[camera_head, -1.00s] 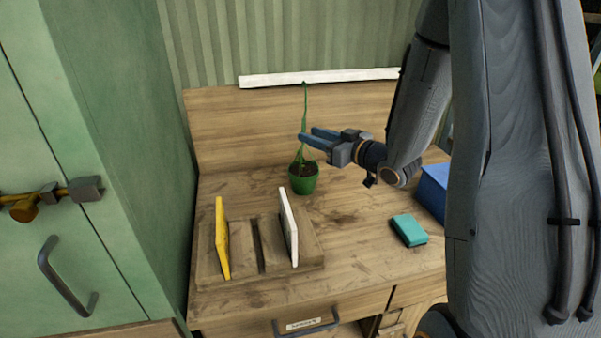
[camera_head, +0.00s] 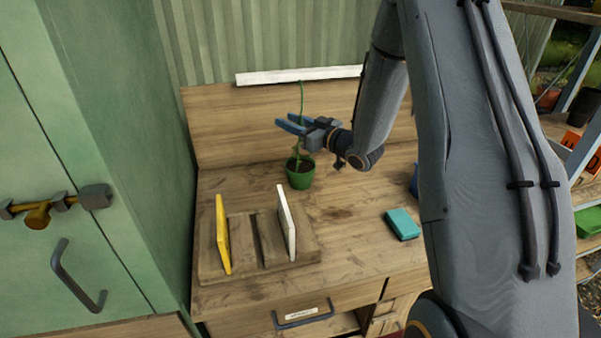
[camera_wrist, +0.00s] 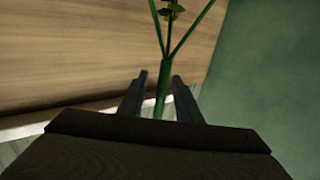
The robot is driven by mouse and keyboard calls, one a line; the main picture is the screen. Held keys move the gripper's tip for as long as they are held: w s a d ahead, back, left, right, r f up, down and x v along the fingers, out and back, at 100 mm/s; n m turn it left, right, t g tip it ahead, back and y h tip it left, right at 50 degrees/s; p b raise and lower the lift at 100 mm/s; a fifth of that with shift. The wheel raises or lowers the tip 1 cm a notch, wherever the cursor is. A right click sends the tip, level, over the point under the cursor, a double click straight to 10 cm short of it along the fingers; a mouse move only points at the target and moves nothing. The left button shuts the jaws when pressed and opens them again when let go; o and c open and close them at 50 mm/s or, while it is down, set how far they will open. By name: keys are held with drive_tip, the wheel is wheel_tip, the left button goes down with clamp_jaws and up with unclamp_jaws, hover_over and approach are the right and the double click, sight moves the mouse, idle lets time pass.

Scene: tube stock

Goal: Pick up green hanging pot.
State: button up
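The green hanging pot (camera_head: 300,179) stands upright on the wooden bench, with a small plant in it. Its thin green hanger (camera_head: 301,97) rises above it. My gripper (camera_head: 285,122) is above the pot, fingers apart and pointing left. In the wrist view the green hanger (camera_wrist: 161,98) shows between the two dark fingers (camera_wrist: 160,85), with a gap on each side. Its straps spread out beyond the fingertips, with plant leaves (camera_wrist: 171,12) between them. The pot itself is not visible in the wrist view.
A wooden rack (camera_head: 262,267) on the bench (camera_head: 345,235) holds a yellow panel (camera_head: 222,235) and a white panel (camera_head: 286,222). A teal block (camera_head: 402,224) lies to the right. A green cabinet (camera_head: 110,150) stands at the left. A wooden backboard (camera_head: 235,125) rises behind the pot.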

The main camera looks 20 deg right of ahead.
drive_tip(key=shift+c, duration=0.3)
clamp_jaws()
idle(1.1)
